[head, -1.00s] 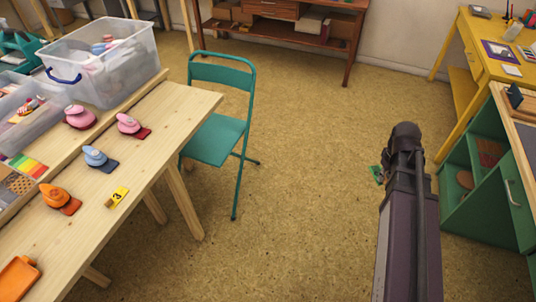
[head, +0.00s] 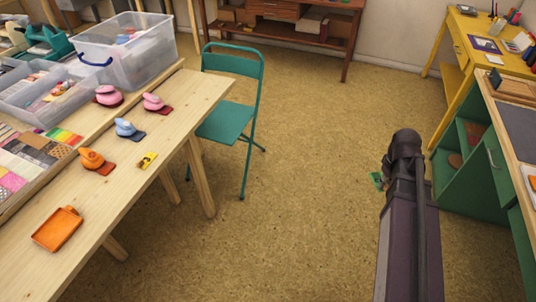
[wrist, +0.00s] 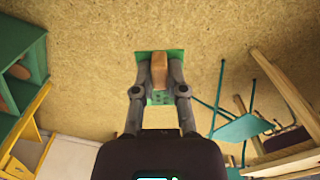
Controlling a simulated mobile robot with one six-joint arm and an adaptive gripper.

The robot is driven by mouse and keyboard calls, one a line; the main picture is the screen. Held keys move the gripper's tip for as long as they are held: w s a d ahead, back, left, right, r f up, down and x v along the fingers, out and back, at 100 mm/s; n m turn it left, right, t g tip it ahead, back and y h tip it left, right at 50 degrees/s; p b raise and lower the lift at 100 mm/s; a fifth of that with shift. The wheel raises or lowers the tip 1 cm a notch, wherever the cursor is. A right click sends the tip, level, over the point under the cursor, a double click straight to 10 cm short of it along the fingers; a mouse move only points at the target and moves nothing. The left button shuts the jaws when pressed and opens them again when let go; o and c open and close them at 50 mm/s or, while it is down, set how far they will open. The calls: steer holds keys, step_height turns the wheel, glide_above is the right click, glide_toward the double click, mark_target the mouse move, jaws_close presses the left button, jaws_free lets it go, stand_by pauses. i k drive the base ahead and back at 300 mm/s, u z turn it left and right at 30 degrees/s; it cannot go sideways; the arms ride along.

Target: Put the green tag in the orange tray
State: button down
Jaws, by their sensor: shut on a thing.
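The green tag (wrist: 144,66) is a flat green plate with a wooden grip block (wrist: 159,70). My gripper (wrist: 160,76) is shut on that block, with one finger on each side, in the wrist view. In the head view, a corner of the green tag (head: 376,180) shows left of my arm, above the open floor; my arm hides the rest and the fingers. The orange tray (head: 57,229) lies on the near end of the wooden table at lower left. It is shallow, looks empty, and is well left of my gripper.
A green cabinet (head: 470,190) is at right. The floor between is clear.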

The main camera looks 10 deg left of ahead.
mark_target(52, 226)
steer(key=z, duration=0.1)
steer(key=k, duration=0.9)
steer(key=u, duration=2.1)
steer(key=i, duration=0.5)
steer(key=u, duration=0.1)
